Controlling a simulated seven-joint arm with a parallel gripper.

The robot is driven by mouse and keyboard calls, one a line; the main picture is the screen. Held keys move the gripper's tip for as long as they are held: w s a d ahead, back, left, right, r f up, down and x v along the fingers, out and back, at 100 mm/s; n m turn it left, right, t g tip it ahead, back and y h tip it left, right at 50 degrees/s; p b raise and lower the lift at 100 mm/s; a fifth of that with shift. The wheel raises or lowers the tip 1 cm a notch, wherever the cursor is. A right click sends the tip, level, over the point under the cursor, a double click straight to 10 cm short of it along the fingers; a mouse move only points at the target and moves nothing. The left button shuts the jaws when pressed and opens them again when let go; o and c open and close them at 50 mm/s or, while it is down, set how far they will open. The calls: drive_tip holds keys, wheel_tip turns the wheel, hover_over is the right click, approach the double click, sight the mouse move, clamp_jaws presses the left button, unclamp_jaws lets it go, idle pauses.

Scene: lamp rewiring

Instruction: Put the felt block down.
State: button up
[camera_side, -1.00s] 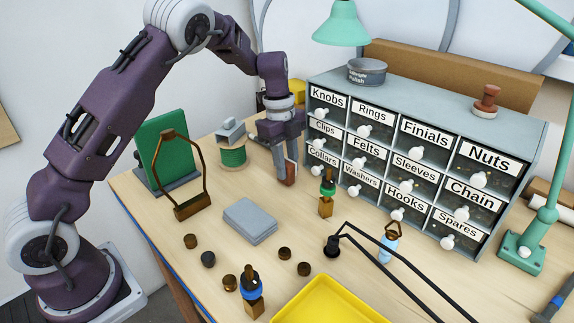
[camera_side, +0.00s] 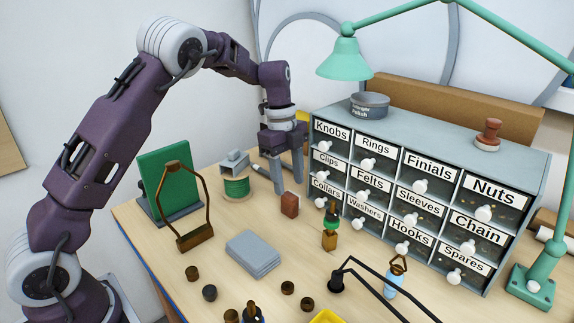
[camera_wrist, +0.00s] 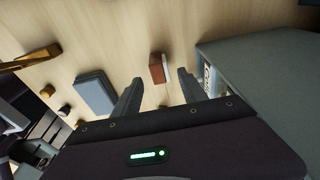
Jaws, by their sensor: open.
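The felt block, a small reddish-brown block (camera_side: 290,205), stands on the wooden table in front of the drawer cabinet. It also shows in the wrist view (camera_wrist: 157,68), just beyond the fingertips. My gripper (camera_side: 288,187) is open and empty, pointing down, with its fingertips close to the block's top. In the wrist view the two dark fingers (camera_wrist: 160,78) are spread, with a gap on both sides of the block.
The labelled drawer cabinet (camera_side: 420,196) stands close on the right. A green-collared brass part (camera_side: 330,228) stands in front of the block. A grey pad stack (camera_side: 253,254) and a green spool (camera_side: 236,187) lie to the left. A green lamp (camera_side: 345,62) hangs above the cabinet.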

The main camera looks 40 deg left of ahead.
wheel_tip(320, 180, up, 7)
drive_tip(key=a, duration=0.1)
drive_tip(key=s+d+r+n+t, duration=0.2)
drive_tip(key=s+d+r+n, duration=0.2)
drive_tip(key=s+r+n, duration=0.7)
drive_tip(key=s+d+f+n+t+y, duration=0.1)
drive_tip(key=s+f+n, duration=0.1)
drive_tip(key=s, duration=0.9)
drive_tip(key=s+d+f+n+t, duration=0.1)
drive_tip(key=s+n, duration=0.4)
drive_tip(key=s, duration=0.5)
wheel_tip(320, 180, down, 3)
drive_tip(key=shift+s+d+r+t+y, duration=0.2)
drive_tip(key=shift+s+d+t+y, duration=0.2)
drive_tip(key=shift+t, duration=0.4)
